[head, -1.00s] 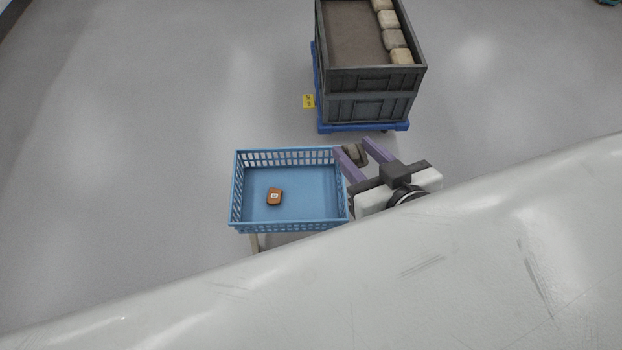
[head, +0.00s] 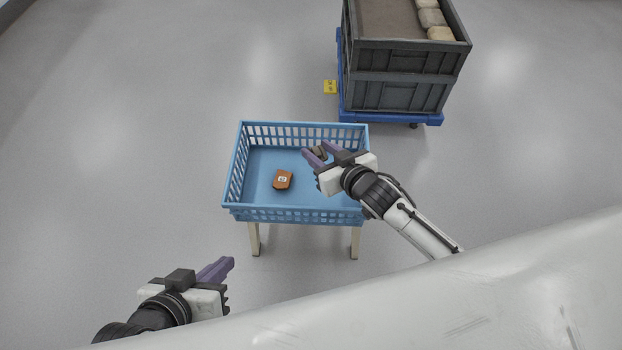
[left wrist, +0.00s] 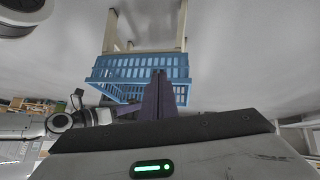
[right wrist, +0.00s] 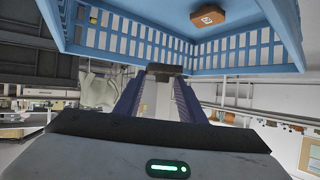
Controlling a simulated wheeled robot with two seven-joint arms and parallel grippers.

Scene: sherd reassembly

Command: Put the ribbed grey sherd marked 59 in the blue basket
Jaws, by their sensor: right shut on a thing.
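The blue basket (head: 295,216) stands on pale legs in the middle of the head view. My right gripper (head: 316,150) is over the basket's right part, shut on a small grey-brown sherd (head: 320,153). The sherd also shows between the fingers in the right wrist view (right wrist: 160,95); no number is readable on it and the fingers hide its sides. My left gripper (head: 220,268) is in front of the basket at the lower left, its fingers together and empty. The left wrist view shows the basket (left wrist: 135,78) beyond these fingers.
An orange-brown sherd (head: 283,179) with a white label lies on the basket floor, left of my right gripper. A grey crate (head: 400,85) with several pale blocks stands on a blue dolly (head: 390,117) behind right. A yellow tag (head: 330,87) is beside it. Floor to the left is clear.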

